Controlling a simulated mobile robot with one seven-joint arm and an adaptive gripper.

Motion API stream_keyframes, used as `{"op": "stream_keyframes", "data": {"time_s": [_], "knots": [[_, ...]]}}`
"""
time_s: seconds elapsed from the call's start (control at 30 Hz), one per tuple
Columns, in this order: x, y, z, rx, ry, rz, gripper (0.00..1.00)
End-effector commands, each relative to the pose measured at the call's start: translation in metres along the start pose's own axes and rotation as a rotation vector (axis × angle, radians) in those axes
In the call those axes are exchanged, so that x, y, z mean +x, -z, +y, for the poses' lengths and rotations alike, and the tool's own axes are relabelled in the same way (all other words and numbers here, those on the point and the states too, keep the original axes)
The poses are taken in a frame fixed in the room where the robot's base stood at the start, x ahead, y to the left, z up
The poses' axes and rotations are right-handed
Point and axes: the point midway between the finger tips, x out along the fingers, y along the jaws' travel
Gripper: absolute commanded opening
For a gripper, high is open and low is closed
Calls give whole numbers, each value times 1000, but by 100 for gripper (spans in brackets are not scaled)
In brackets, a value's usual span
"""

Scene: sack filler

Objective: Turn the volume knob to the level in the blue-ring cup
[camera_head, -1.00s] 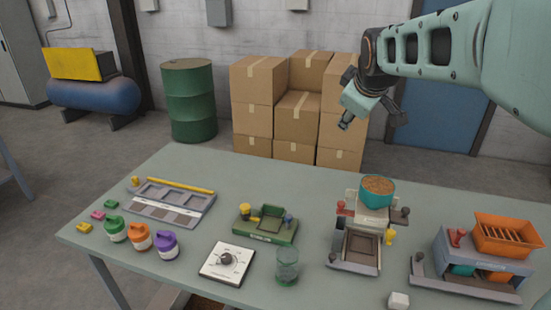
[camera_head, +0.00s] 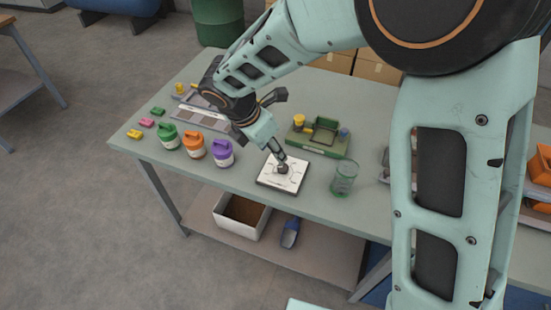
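The volume knob (camera_head: 283,169) is a dark round knob on a white square dial plate (camera_head: 272,182) with markings around it. My gripper (camera_head: 278,125) is over the plate, with its fingers apart. One fingertip is close to the knob; I cannot tell whether it touches. A clear greenish cup (camera_head: 344,178) stands right of the plate; its level and any blue ring are too small to make out. A green stand (camera_head: 322,150) behind the plate carries a yellow cup (camera_head: 299,120) and a small blue item (camera_head: 344,132).
Green (camera_head: 167,137), orange (camera_head: 194,145) and purple (camera_head: 222,153) containers stand left of the plate. A grey tray (camera_head: 194,117) is behind them. My arm covers much of the table's right side. A white bin (camera_head: 241,216) and a blue scoop (camera_head: 290,232) sit on the lower shelf.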

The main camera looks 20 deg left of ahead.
Motion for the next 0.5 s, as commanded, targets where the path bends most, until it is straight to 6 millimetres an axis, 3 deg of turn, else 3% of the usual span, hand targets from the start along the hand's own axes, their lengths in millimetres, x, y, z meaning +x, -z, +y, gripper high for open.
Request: {"op": "stream_keyframes", "data": {"time_s": [0.17,0.5], "knots": [[17,3,-1,-15,6,0,41],[80,3,-1,-12,5,1,41]]}}
